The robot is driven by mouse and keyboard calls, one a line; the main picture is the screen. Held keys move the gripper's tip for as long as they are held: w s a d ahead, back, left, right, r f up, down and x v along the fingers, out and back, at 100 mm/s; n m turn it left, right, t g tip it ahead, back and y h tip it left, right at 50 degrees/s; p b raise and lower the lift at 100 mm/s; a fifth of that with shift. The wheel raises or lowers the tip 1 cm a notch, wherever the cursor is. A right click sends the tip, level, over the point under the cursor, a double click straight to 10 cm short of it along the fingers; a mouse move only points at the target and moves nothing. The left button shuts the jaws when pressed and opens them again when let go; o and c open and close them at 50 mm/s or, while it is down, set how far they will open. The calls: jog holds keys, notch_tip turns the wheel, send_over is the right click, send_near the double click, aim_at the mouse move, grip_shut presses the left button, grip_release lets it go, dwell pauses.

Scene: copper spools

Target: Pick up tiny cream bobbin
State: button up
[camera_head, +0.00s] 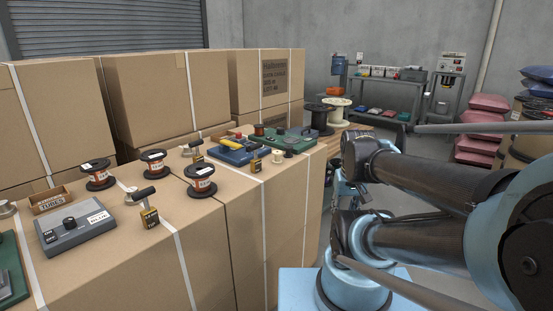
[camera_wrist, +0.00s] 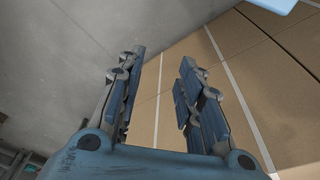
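A tiny cream bobbin (camera_head: 277,156) stands near the front edge of the boxes' top, by the green board (camera_head: 305,146). My gripper shows in the wrist view (camera_wrist: 163,57) with its two blue-padded fingers apart and nothing between them. The wrist view shows carton sides and grey wall or floor beyond the fingers, and no bobbin. In the head view my arm is at the right, apart from the bobbin, and the fingers are not clear there.
A larger cream spool (camera_head: 338,110) and a black spool (camera_head: 319,116) stand behind. Tall cartons (camera_head: 165,95) back the work surface.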

jog(key=o, duration=0.4)
jog(key=shift+s+r, duration=0.2)
jog(key=shift+s, duration=0.05)
jog(key=shift+o, duration=0.4)
jog(key=w+a+r+m, duration=0.2)
jog(key=w+r+m, duration=0.1)
jog(key=w+r, duration=0.3)
notch_tip(320, 180, up, 3)
jog(key=shift+w+f+g, duration=0.1)
jog(key=shift+w+g, duration=0.2)
notch_tip(320, 180, up, 14)
jog(key=f+m+g, duration=0.1)
jog(key=m+g, duration=0.1)
jog(key=m, duration=0.8)
send_over(278, 152)
jog(key=f, duration=1.1)
jog(key=shift+w+d, duration=0.15)
jog(key=shift+d, duration=0.05)
jog(key=shift+a+f, duration=0.15)
jog(key=shift+f, duration=1.15)
jog(key=shift+a+f, duration=0.1)
jog(key=shift+f, duration=1.2)
